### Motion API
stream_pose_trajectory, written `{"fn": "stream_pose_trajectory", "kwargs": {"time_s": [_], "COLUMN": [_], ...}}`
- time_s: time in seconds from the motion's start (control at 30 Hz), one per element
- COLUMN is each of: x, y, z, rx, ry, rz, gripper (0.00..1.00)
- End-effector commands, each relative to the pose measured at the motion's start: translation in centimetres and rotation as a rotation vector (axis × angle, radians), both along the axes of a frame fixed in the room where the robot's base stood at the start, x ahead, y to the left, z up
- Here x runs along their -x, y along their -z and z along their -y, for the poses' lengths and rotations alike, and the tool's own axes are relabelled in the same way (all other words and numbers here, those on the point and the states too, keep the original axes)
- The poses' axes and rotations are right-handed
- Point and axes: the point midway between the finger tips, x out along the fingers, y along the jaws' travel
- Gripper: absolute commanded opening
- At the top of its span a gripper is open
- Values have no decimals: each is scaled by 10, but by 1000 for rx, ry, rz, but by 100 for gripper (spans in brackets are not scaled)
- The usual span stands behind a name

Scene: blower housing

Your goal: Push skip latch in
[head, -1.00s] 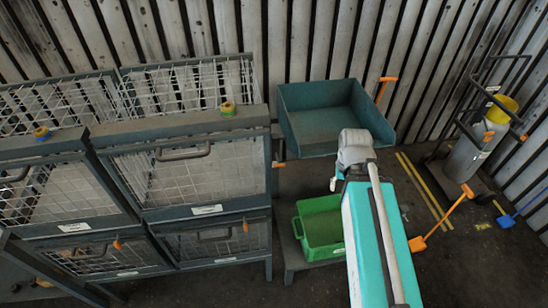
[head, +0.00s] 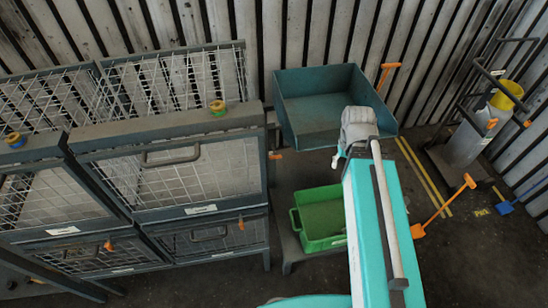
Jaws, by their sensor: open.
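The skip (head: 320,135) is a blue-green open-topped metal bin against the slatted back wall, right of the wire cages. An orange T-shaped handle (head: 388,68) stands up at its right rear. A small orange piece (head: 275,155) shows low at its left, beside the cage frame. I cannot tell which of these, if either, is the skip latch. My teal arm with a grey joint reaches up from the bottom and overlaps the skip's front right corner. My gripper is not visible.
A green crate (head: 321,220) sits on a low stand below the skip. Wire-mesh cages (head: 170,170) fill the left.

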Motion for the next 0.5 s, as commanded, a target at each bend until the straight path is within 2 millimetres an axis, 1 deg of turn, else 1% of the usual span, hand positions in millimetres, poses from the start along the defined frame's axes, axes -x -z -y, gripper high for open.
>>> {"fn": "stream_pose_trajectory", "kwargs": {"time_s": [0.17,0.27,0.37,0.5], "x": [0,-1,-1,-3], "y": [4,11,23,45], "z": [0,0,0,0], "rx": [0,0,0,0], "ry": [0,0,0,0], "rz": [0,1,3,6], "gripper": [60,60,60,60]}}
